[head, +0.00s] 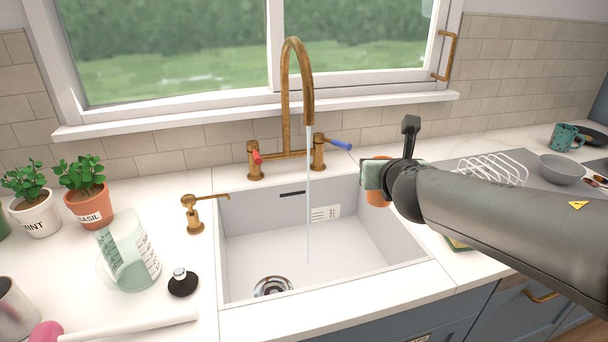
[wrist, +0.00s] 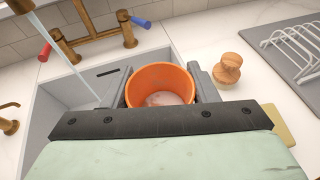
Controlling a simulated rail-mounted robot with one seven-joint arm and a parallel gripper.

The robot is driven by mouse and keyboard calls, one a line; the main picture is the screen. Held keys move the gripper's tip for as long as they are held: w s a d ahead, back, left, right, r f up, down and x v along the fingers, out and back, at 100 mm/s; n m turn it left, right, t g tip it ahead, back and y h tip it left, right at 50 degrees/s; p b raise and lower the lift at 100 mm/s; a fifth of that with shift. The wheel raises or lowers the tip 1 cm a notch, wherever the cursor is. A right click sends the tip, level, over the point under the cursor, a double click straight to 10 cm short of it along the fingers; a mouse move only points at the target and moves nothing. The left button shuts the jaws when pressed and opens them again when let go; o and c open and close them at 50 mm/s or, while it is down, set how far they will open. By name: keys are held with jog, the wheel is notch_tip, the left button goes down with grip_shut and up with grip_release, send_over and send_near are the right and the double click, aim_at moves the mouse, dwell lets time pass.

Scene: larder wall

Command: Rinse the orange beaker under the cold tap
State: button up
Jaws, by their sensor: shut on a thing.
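The orange beaker (head: 379,196) is over the right side of the sink (head: 262,238), partly hidden behind my gripper (head: 373,176) in the head view. In the wrist view my gripper (wrist: 160,90) is shut on the beaker (wrist: 160,78), a dark finger at each side. The beaker's mouth faces up, and pale marks show on its inside. The brass tap (head: 285,95) runs a thin water stream (head: 308,190) into the sink, left of the beaker and apart from it. The tap has a blue lever (head: 341,144) at right and a red lever (head: 256,157) at left.
A glass measuring jug (head: 128,252), a black plug (head: 183,283) and a brass soap dispenser (head: 193,214) stand left of the sink. A wooden knob-shaped item (wrist: 228,69) and a white rack (head: 492,169) are at right. Room above the basin's left side is free.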

jog(key=shift+w+a, duration=0.1)
jog(key=shift+a, duration=0.15)
jog(key=shift+d, duration=0.15)
jog(key=shift+s+d, duration=0.25)
jog(key=shift+d, duration=0.2)
jog(key=shift+a, duration=0.15)
jog(key=shift+w+a+b, duration=0.25)
jog(key=shift+a+b, duration=0.05)
jog(key=shift+a, duration=0.15)
jog(key=shift+s+d, duration=0.1)
jog(key=shift+d, duration=0.1)
jog(key=shift+s+d, duration=0.15)
jog(key=shift+d, duration=0.25)
jog(key=shift+a, duration=0.1)
